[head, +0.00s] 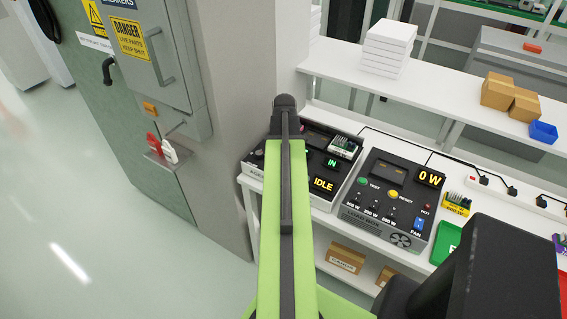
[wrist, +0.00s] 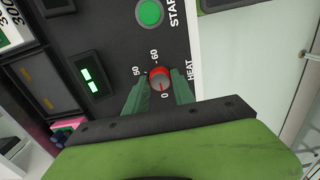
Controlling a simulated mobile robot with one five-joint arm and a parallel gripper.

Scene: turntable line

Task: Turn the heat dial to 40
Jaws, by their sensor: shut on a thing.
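The heat dial (wrist: 160,78) is a small round knob, red and grey, in the wrist view. It is on a dark panel (wrist: 112,45) beside the word HEAT, with the marks 0, 50 and 60 around it. My gripper (wrist: 160,88) has its two green fingers on either side of the dial, shut on it. I cannot tell for sure which mark the dial points to. In the head view my arm covers the dial and the fingers. The machine there (head: 318,158) shows IDLE and IN.
A green START button (wrist: 150,12) is close by the dial. A second console (head: 392,200) showing 0 W stands to the right on the white bench. A grey pillar (head: 240,60) and a cabinet marked DANGER (head: 150,70) are at the left.

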